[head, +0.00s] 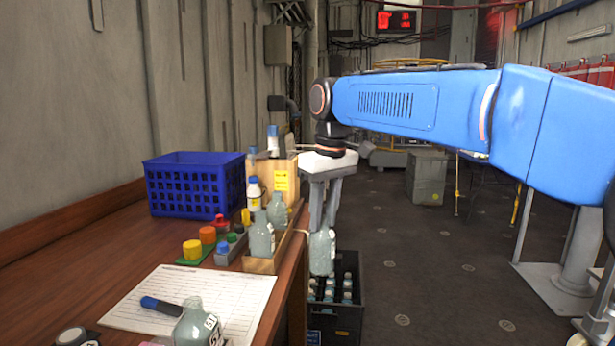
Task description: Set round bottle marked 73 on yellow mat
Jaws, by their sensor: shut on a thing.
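My gripper (323,224) points down just past the table's right edge, shut on a grey-green round bottle (321,254). The bottle hangs upright above the black crate (336,322). A white label shows at its right side, but I cannot read its number. Similar bottles (262,238) stand in a wooden tray (262,265) on the table. Another round bottle (190,325) is at the near edge of the picture, with a label that seems to read 51. I cannot make out a yellow mat in this view.
The brown table (120,240) holds a blue basket (192,185), a paper sheet (135,311) with a blue marker (161,306), coloured pegs on a green base (194,261), and a wooden box (291,171) with a yellow label. Several bottles stand in the black crate. Open floor lies right.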

